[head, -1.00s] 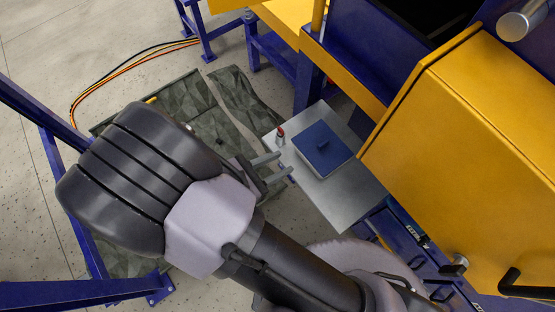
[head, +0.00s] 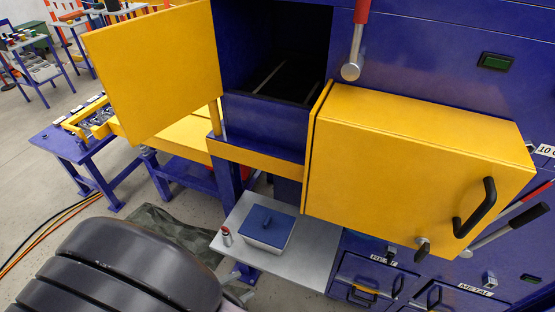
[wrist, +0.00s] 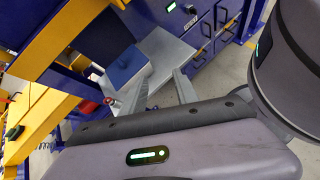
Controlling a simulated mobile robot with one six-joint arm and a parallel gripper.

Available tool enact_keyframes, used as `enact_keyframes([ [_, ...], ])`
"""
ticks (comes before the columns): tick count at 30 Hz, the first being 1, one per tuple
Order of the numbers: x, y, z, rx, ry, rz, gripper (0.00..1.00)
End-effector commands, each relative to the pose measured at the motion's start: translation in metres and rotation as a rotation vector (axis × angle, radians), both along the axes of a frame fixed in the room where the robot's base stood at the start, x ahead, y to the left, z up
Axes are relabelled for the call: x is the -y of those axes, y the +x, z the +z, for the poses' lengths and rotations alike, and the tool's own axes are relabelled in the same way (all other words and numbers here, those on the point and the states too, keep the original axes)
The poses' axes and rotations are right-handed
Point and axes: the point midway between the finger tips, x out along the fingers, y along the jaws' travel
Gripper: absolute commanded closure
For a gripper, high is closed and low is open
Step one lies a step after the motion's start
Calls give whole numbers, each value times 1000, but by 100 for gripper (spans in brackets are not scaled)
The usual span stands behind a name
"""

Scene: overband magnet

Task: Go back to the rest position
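My gripper (wrist: 162,88) shows in the wrist view with its two grey fingers apart and nothing between them. Beyond the fingertips is a grey metal shelf (wrist: 166,52) carrying a box with a blue lid (wrist: 124,67). In the head view my dark arm fills the lower left and hides most of the gripper. The shelf (head: 312,256) and the blue-lidded box (head: 266,228) stand just right of it, apart from it. A small red-topped object (head: 226,237) stands at the shelf's left edge.
A blue machine has an open dark compartment (head: 285,75) with a yellow door (head: 160,70) swung out left. A yellow box-shaped door (head: 415,165) with a black handle juts out at right. Drawers (head: 372,279) sit below. Cables (head: 45,235) lie on the floor at left.

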Motion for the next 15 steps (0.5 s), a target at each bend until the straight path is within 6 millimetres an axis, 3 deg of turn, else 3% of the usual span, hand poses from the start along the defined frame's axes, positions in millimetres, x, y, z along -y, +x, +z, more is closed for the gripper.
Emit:
enact_keyframes([
  [8,88,11,50,27,437,-695,64],
  [11,123,5,73,84,690,-1050,64],
  [15,163,-8,111,256,1179,-1615,64],
])
